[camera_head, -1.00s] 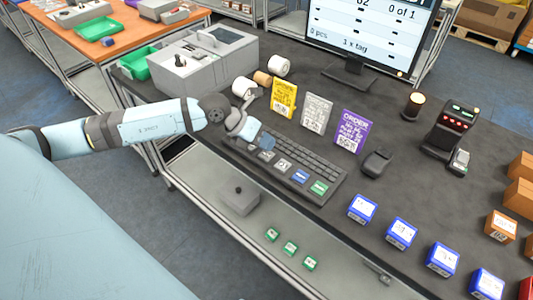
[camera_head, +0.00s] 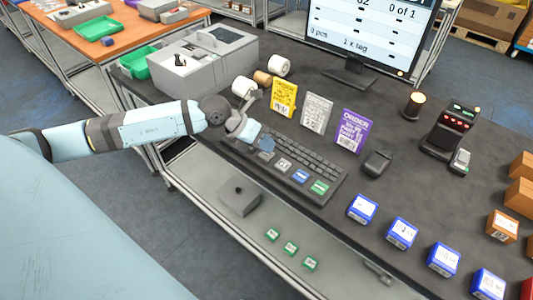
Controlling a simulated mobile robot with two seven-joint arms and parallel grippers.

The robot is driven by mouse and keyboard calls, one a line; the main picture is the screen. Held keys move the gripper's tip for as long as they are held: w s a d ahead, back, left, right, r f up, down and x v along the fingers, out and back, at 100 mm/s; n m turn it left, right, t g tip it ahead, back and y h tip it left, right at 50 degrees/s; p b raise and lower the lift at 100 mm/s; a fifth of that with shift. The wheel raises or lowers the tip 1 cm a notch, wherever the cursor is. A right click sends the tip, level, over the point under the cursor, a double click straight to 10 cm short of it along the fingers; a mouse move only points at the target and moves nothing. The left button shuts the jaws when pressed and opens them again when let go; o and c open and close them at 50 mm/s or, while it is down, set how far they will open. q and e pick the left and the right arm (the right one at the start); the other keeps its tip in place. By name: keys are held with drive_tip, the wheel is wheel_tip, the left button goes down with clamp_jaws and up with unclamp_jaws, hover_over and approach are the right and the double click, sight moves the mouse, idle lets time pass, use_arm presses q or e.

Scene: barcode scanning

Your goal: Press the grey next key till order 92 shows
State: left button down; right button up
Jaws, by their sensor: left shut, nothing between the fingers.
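The keyboard (camera_head: 312,163) lies on the dark table, with a row of larger coloured keys along its front edge. A grey key (camera_head: 284,164) with a pale mark shows in that row, beside a blue key (camera_head: 300,176) and a green key (camera_head: 319,187). My left gripper (camera_head: 262,143) is shut and empty over the left end of the keyboard; I cannot tell whether it touches a key. The monitor (camera_head: 368,30) shows "0 of 1", "0 pcs" and "1 x tag"; its order number is cut by the top edge, ending like 62. My right gripper is not in view.
Yellow, white and purple cards (camera_head: 352,130) stand behind the keyboard. A mouse (camera_head: 377,162), several blue boxes (camera_head: 362,209) and a scanner device (camera_head: 449,130) are to the right. A grey label printer (camera_head: 190,62) and paper rolls (camera_head: 279,66) stand behind my left arm.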

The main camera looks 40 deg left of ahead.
use_arm(q)
drive_tip(key=shift+f, duration=0.45)
idle(0.5)
drive_tip(key=shift+r, duration=0.1)
drive_tip(key=shift+r+p, duration=0.4)
drive_tip(key=shift+r, duration=0.35)
drive_tip(key=shift+r+p, duration=1.75)
drive_tip(key=shift+r, duration=0.8)
